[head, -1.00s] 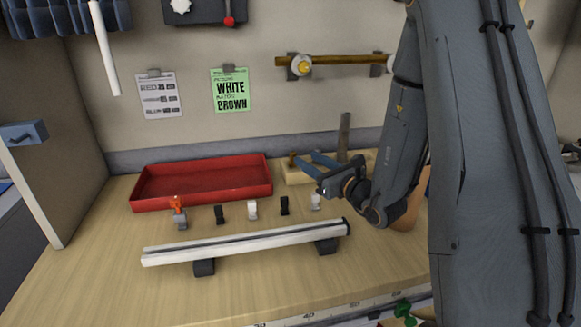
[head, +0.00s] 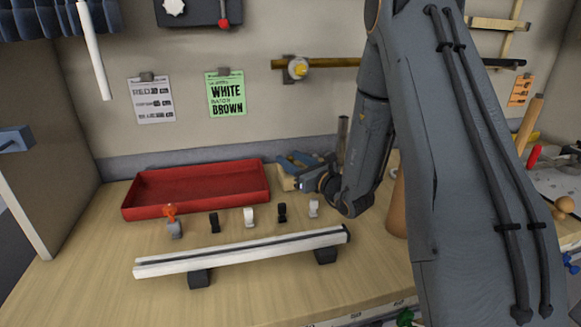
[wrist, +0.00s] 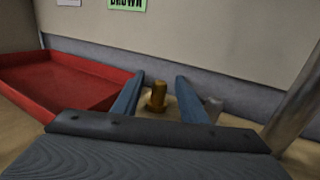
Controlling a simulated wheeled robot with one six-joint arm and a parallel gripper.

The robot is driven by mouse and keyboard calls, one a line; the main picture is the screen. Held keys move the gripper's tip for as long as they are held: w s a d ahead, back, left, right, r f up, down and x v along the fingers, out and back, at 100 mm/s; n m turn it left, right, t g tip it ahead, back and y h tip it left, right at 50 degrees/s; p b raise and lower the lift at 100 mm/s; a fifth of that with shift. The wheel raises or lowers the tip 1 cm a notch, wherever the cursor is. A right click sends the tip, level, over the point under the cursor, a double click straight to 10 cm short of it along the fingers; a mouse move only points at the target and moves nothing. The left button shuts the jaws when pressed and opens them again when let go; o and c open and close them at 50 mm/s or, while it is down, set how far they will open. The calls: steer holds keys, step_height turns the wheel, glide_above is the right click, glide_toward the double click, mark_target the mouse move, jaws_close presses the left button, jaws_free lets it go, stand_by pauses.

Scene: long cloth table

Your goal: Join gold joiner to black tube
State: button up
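The gold joiner (wrist: 157,97) is a short, brass-coloured upright piece on a light wooden block; the block also shows in the head view (head: 285,182). My gripper (wrist: 160,84) has its two blue fingers apart, with the joiner showing between them and clear space on both sides. In the head view my gripper (head: 295,160) hangs over the wooden block, behind the row of clips, and the joiner is hidden there. A dark grey upright tube (head: 343,130) stands behind my wrist; it may be the black tube, but I cannot tell.
A red tray (head: 197,188) lies left of my gripper. A white rail (head: 240,252) rests on dark feet in front. A brown tube (head: 340,63) hangs on the wall. The table's front left is clear.

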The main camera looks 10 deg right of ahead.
steer(key=shift+w+a, duration=0.15)
steer(key=shift+w, duration=0.25)
steer(key=shift+c, duration=0.3)
jaws_close()
